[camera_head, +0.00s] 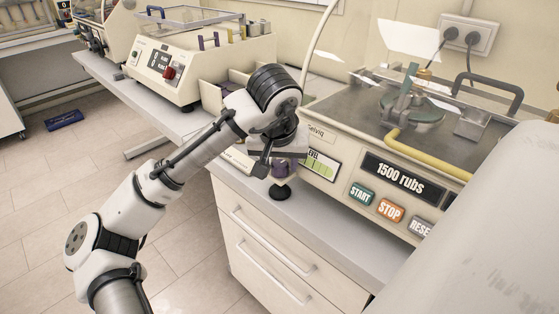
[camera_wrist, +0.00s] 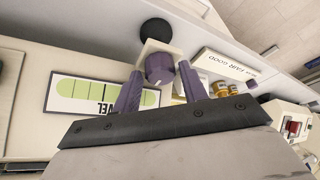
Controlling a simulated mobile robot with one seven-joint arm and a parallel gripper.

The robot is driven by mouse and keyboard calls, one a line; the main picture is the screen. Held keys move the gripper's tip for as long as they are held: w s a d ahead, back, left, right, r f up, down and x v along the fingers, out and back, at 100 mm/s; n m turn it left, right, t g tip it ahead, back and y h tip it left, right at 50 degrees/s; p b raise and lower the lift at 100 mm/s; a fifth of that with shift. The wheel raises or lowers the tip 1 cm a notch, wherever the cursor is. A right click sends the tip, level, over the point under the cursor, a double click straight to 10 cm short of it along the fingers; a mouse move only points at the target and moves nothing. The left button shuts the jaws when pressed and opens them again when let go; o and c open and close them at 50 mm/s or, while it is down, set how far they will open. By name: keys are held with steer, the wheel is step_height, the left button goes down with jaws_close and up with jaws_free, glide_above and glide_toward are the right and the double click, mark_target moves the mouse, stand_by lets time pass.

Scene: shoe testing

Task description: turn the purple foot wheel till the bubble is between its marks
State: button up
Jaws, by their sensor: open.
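The purple foot wheel (camera_wrist: 160,69) shows between the two purple fingers of my open gripper (camera_wrist: 160,72) in the wrist view. I cannot tell how far the fingertips reach around it. In the head view the wheel (camera_head: 281,168) sits under the machine's near left corner, above a black round foot (camera_head: 281,192), with my gripper (camera_head: 268,160) right at it, partly hidden by the wrist. The level (camera_head: 321,165) is a green vial on the front panel beside the wheel. It appears upside down in the wrist view (camera_wrist: 104,94), with dark mark lines; I cannot make out the bubble.
The rub machine carries a display (camera_head: 405,175), a START button (camera_head: 361,194), a STOP button (camera_head: 390,209) and a yellow tube (camera_head: 425,158) on top. Another machine (camera_head: 190,62) stands at the back left. The counter strip (camera_head: 325,215) before the wheel is clear.

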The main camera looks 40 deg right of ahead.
steer(key=shift+f, duration=0.2)
steer(key=shift+c, duration=0.3)
steer(key=c, duration=0.6)
steer(key=shift+c, duration=0.2)
